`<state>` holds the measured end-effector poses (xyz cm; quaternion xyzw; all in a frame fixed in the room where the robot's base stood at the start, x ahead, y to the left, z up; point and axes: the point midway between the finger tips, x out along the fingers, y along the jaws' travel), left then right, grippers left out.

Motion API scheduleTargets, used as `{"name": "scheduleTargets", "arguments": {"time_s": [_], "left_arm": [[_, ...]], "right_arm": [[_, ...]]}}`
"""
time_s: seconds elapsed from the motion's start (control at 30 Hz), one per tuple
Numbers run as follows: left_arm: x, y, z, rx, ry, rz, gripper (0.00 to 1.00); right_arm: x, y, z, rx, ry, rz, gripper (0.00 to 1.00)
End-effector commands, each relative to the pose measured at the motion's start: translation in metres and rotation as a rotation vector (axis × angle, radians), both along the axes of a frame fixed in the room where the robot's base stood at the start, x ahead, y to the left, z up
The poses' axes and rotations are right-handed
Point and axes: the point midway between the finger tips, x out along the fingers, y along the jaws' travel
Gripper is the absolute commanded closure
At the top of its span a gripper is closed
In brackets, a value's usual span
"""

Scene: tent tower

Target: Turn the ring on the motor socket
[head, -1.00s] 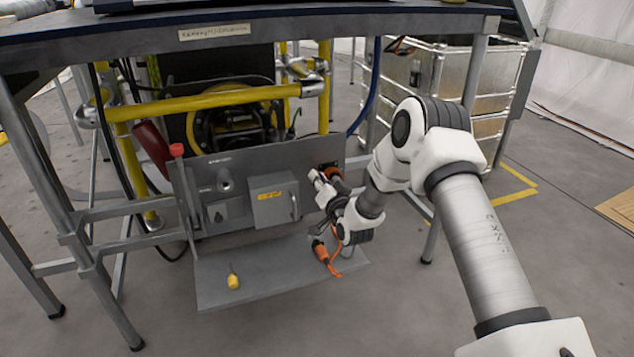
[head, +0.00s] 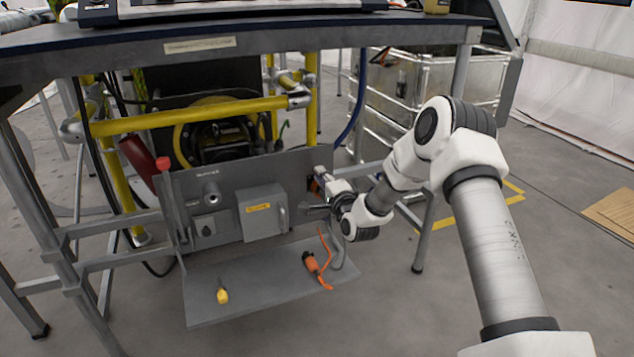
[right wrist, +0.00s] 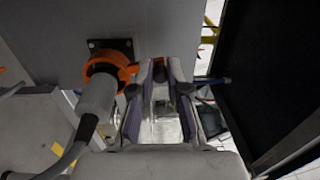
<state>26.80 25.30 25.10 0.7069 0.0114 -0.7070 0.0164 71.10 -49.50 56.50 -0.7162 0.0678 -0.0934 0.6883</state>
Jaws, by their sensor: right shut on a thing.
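The motor socket (right wrist: 97,45) is on the grey panel in the right wrist view, with a square dark flange. Its orange ring (right wrist: 110,62) sits around the end of a grey plug (right wrist: 98,98), whose cable runs down to the left. In the head view the ring (head: 313,187) is small and partly hidden at the panel's right side. My right gripper (right wrist: 160,70) is beside the ring, to its right. A bit of orange shows between its fingertips, and it is shut on that part of the ring. The gripper (head: 322,178) also shows in the head view. My left gripper is out of view.
A grey shelf (head: 235,310) below the panel (head: 228,180) holds an orange connector (head: 314,263) and a yellow one (head: 222,295). The table (head: 330,28) overhangs above.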

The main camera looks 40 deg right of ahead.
Motion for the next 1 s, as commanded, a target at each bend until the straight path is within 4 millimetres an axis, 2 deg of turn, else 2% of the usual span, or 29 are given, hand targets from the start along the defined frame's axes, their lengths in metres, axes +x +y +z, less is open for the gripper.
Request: {"name": "scheduleTargets", "arguments": {"time_s": [0.4, 0.9, 0.93, 1.0], "left_arm": [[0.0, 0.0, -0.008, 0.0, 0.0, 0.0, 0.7], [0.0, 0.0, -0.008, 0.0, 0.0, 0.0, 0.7], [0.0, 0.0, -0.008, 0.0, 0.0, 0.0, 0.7], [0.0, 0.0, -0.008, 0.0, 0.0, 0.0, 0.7]], "right_arm": [[-0.003, -0.011, 0.001, 0.183, -0.045, 0.0, 1.0], [-0.003, -0.013, 0.001, 0.202, -0.049, -0.002, 1.0], [-0.003, -0.013, 0.001, 0.202, -0.049, -0.002, 0.78], [-0.003, -0.013, 0.001, 0.201, -0.049, -0.002, 0.6]]}}
